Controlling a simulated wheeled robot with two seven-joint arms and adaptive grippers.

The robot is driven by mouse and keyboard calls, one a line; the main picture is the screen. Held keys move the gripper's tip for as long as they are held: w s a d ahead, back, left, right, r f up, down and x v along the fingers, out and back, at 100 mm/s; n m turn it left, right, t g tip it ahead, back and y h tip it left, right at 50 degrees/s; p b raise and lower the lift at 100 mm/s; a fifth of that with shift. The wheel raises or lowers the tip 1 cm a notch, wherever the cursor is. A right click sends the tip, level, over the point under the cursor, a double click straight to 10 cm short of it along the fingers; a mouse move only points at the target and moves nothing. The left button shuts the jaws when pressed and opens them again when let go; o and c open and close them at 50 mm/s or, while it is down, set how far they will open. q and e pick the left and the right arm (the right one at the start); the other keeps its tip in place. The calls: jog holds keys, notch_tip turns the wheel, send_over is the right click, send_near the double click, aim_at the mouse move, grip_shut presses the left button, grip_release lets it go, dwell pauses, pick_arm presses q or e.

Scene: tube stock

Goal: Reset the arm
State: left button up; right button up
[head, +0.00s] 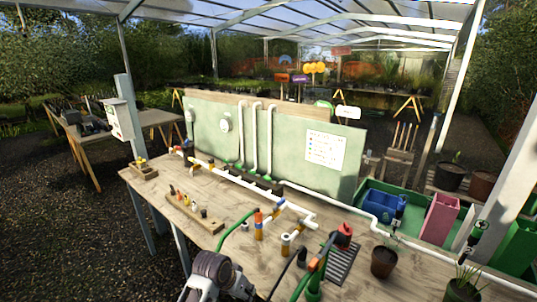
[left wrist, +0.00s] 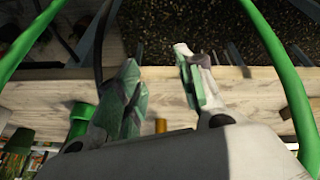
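My left gripper (left wrist: 158,75) shows close up in the left wrist view, with its two green-padded fingers apart and nothing between them. It is over the edge of the wooden bench (left wrist: 245,95), with dark gravel beyond. In the head view, a grey and white part of my arm (head: 212,272) is at the bottom, near the front edge of the bench; the fingertips cannot be made out there. My right gripper does not show in either view.
Green hoses (left wrist: 278,70) pass on both sides of the left gripper. On the bench (head: 150,185) stand white pipework (head: 235,180), a wooden rack (head: 192,212) of small parts, an orange-topped tube (head: 259,225), a red-topped fitting (head: 343,234) and a plant pot (head: 384,261). A green panel (head: 290,140) stands behind.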

pick_arm(q)
jog(key=s+a+n+y, duration=0.1)
jog(key=s+a, duration=0.6)
jog(key=s, duration=0.3)
jog(key=s+a+n+y, duration=0.2)
jog(key=s+a, duration=0.5)
jog(key=s, duration=0.4)
notch_tip(320, 180, down, 33)
jog(key=s+g, duration=0.1)
jog(key=s, duration=0.1)
jog(key=s+a+f, duration=0.2)
jog(key=s+f, duration=0.7)
jog(key=s, duration=0.2)
jog(key=s+a+f+g, duration=0.1)
jog(key=s+a+f, duration=0.1)
jog(key=s+f, duration=0.8)
jog(key=shift+s+f+m+g, duration=0.3)
jog(key=shift+s+m, duration=0.1)
jog(key=shift+s, duration=0.35)
jog(key=shift+a, duration=0.1)
